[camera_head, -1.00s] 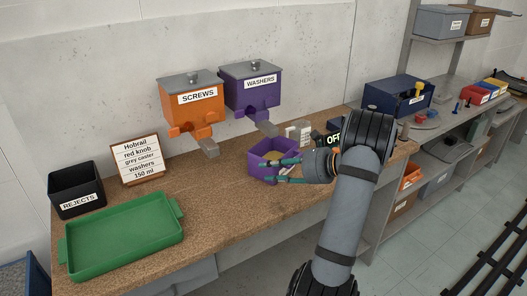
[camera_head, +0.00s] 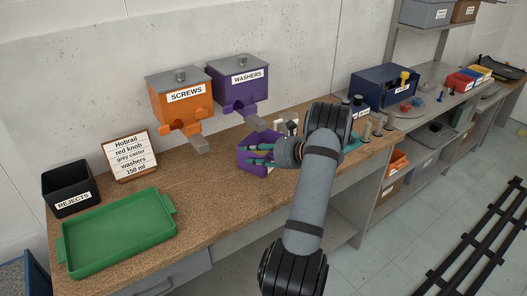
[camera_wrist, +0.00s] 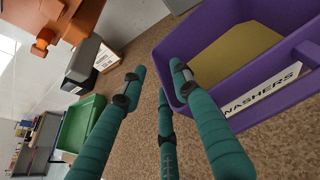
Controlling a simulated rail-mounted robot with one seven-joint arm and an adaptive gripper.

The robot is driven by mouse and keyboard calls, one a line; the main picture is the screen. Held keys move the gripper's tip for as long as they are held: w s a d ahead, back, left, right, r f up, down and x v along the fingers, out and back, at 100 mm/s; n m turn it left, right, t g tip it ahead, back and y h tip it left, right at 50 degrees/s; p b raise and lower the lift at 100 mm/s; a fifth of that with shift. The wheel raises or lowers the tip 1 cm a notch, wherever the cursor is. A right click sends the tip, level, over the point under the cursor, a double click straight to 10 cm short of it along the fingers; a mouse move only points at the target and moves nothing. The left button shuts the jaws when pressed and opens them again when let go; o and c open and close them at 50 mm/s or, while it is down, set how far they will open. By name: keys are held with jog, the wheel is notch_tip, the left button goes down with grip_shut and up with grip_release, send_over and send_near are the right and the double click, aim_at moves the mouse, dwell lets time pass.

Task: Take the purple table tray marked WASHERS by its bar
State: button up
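The purple tray (camera_head: 251,168) stands on the bench below the purple WASHERS dispenser (camera_head: 239,84). In the wrist view the tray (camera_wrist: 207,38) fills the upper right; its WASHERS label (camera_wrist: 262,93) is on the near wall, and a yellowish-brown layer (camera_wrist: 238,52) shows inside. My gripper (camera_head: 246,155) overlaps the tray in the head view. I cannot make out the bar clearly.
The orange SCREWS dispenser (camera_head: 182,104) hangs left of the purple one. A green tray (camera_head: 117,236), a black REJECTS bin (camera_head: 68,184) and a sign (camera_head: 130,157) stand at the left. The bench middle (camera_head: 205,180) is clear. A blue case (camera_head: 384,85) stands at the right.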

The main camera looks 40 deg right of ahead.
jog(key=shift+w+a+f, duration=0.15)
jog(key=shift+w+f, duration=0.05)
jog(key=shift+w, duration=0.35)
jog(key=shift+c, duration=0.3)
grip_shut()
dwell(0.4)
jog(key=shift+r, duration=0.15)
